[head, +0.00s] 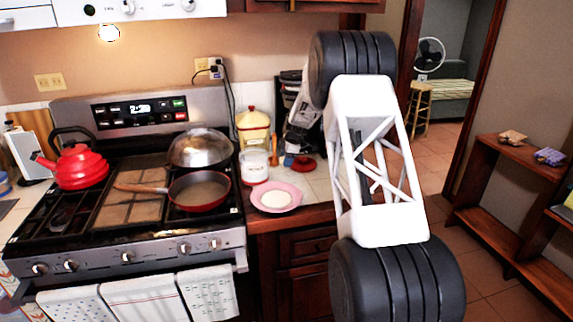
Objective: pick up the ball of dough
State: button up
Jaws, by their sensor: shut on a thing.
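No ball of dough can be made out for sure in the head view. A pink-rimmed plate (290,189) lies on the counter right of the stove. Its pale round centre may be the plate itself or something flat on it; I cannot tell. My white and black arm fills the right middle of the view. My gripper does not show, so what is between its fingers is hidden.
The stove (125,260) holds a red kettle (80,167), a red pan (199,190) and a domed metal lid (200,148). A white canister (254,167) and a yellow jar (253,127) stand behind the plate. A wooden shelf (520,155) is at right.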

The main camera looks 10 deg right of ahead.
notch_tip(320, 180, up, 2)
send_over(293, 189)
dwell(0.8)
jog(key=shift+s, duration=0.1)
dwell(0.6)
jog(key=s+a, duration=0.3)
jog(key=s, duration=0.6)
jog(key=s+a, duration=0.4)
jog(key=s, duration=0.6)
jog(key=shift+s+r, duration=0.15)
jog(key=shift+r, duration=0.25)
jog(key=shift+a, duration=0.1)
jog(key=shift+w+f, duration=0.25)
jog(key=shift+w, duration=2.45)
jog(key=shift+w+f, duration=0.25)
jog(key=shift+w, duration=2.4)
jog(key=shift+w+f, duration=0.25)
jog(key=shift+w, duration=2.45)
